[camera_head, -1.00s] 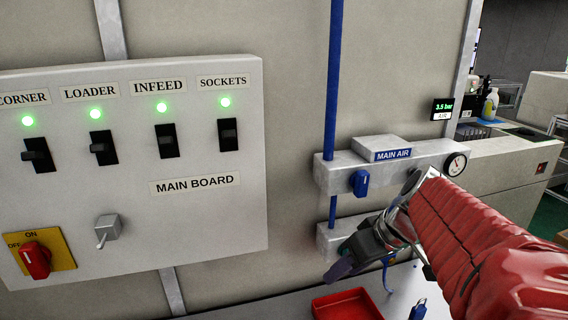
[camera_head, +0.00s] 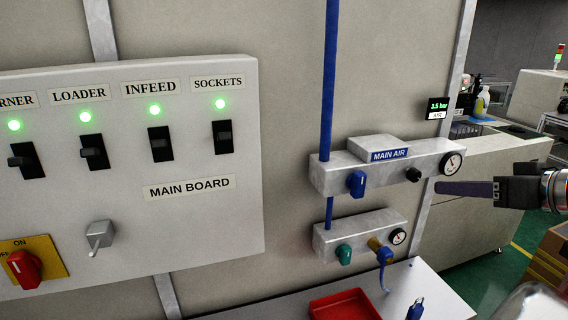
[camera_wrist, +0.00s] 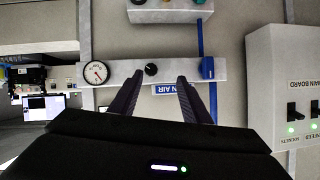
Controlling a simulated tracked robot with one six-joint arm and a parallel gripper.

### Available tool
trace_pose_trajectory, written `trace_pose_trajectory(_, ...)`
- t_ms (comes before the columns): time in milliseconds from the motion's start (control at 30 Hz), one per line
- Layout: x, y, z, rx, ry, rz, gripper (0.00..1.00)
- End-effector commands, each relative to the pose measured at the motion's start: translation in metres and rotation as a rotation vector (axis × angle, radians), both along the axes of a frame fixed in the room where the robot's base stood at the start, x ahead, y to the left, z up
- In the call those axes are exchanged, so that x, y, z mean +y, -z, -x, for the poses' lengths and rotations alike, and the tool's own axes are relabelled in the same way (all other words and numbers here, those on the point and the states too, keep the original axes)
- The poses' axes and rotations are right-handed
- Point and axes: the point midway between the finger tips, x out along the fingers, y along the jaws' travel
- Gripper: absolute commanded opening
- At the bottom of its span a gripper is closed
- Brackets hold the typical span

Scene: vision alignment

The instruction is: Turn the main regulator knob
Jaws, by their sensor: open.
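The MAIN AIR block (camera_head: 330,176) is a pale bar on the wall. It carries a black regulator knob (camera_head: 413,174), a round gauge (camera_head: 452,163) at its right end and a blue handle (camera_head: 357,183) to the left. My gripper (camera_head: 440,187) is right of the knob, its dark fingers pointing left. In the upside-down wrist view the fingers (camera_wrist: 160,80) are open and empty. The knob (camera_wrist: 151,69) shows between their tips, apart from both. The gauge (camera_wrist: 96,72) and blue handle (camera_wrist: 207,68) lie either side.
A lower block (camera_head: 322,243) holds a green knob (camera_head: 343,254), a brass fitting with a blue hose and another gauge (camera_head: 398,237). The main board (camera_head: 200,245) fills the left. A red tray (camera_head: 345,305) sits on the bench below.

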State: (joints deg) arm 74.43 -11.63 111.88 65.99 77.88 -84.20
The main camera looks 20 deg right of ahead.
Motion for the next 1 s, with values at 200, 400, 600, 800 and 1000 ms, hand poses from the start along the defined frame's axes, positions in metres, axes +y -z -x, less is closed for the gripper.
trace_pose_trajectory(200,-0.017,-0.018,0.01,-0.061,0.023,0.025,0.43)
trace_pose_trajectory(400,-0.015,-0.018,0.009,-0.06,0.019,0.025,0.43)
trace_pose_trajectory(600,-0.015,-0.017,0.006,-0.059,0.017,0.024,0.43)
trace_pose_trajectory(800,-0.013,-0.011,-0.008,-0.059,0.015,0.023,0.43)
trace_pose_trajectory(1000,-0.01,-0.002,-0.031,-0.058,0.014,0.024,0.43)
